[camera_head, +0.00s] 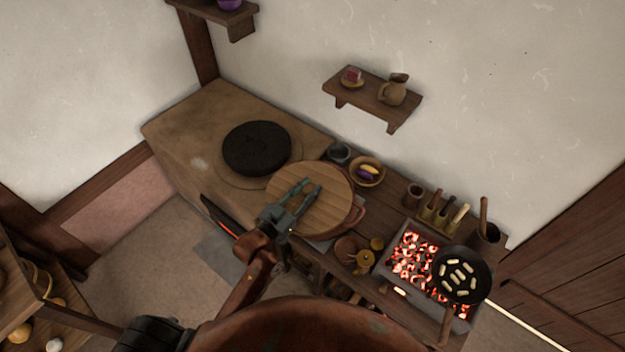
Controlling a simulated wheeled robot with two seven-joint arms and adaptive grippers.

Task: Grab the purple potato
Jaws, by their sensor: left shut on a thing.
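A small purple thing (366,175) that looks like the purple potato lies in a brown bowl (380,182) at the back of the counter, beside a yellow piece. My left gripper (308,187) is to its left and nearer me, over a round wooden board (335,205). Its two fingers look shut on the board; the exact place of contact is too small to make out. The gripper is apart from the purple thing. My right gripper is not in view.
A black round plate (257,148) lies left on the counter. Glowing coals (412,258) and a pan (462,275) with several pale pieces are at right. A dark cup (339,153) stands near the bowl. A wall shelf (370,92) holds a jug. A purple item (230,4) sits on the upper shelf.

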